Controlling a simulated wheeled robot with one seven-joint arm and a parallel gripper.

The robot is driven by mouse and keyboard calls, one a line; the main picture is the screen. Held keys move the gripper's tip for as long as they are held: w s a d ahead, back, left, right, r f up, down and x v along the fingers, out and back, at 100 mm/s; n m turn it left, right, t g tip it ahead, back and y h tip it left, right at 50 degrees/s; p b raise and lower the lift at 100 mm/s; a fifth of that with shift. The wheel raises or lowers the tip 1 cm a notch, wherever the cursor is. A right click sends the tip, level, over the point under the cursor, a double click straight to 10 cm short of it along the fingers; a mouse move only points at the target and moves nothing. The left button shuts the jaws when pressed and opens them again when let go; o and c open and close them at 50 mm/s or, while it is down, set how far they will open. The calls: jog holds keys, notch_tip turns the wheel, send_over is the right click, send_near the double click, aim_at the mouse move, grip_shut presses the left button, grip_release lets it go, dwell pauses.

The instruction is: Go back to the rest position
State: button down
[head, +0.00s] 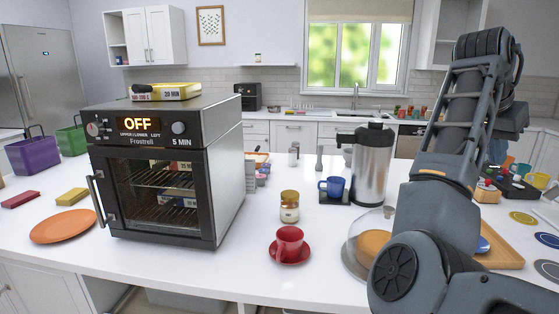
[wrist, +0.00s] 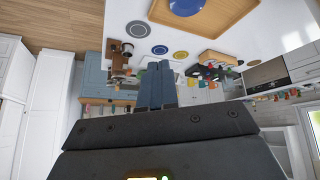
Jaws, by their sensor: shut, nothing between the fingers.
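My gripper shows in the wrist view (wrist: 157,68), its two blue-grey fingers pressed together with nothing between them. It is in the air, with the white counter and a wooden tray beyond it. In the head view my arm rises on the right side, bent, over the counter's right part. The gripper itself is hidden or not clearly seen behind the arm there.
A toaster oven (head: 228,150) reading OFF stands left of centre. A red cup (head: 289,241), a jar (head: 289,207), a blue mug (head: 333,187) and a steel urn (head: 371,170) stand on the counter. A glass dome (head: 358,240) and wooden tray (head: 507,257) lie close to my arm.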

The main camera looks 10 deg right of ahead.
jog(key=s+d+f+n+t+h, duration=0.25)
jog(key=f+n+h, duration=0.2)
jog(key=f, duration=1.25)
jog(key=s+a+f+n+t+y, duration=0.5)
jog(key=s+a+f+n+t, duration=0.45)
jog(key=s+a+f, duration=0.65)
jog(key=s+a+r+n+y+b, duration=0.1)
jog(key=s+a+y, duration=0.3)
jog(key=s, duration=0.6)
jog(key=s+a+n+y, duration=0.1)
jog(key=s+a, duration=0.5)
jog(key=s, duration=0.4)
jog(key=s+a+r+m+t+y, duration=0.1)
jog(key=s+a+r, duration=0.3)
jog(key=s+r, duration=0.2)
jog(key=shift+s+r+m, duration=0.35)
jog(key=shift+s+m, duration=0.05)
jog(key=shift+s, duration=0.65)
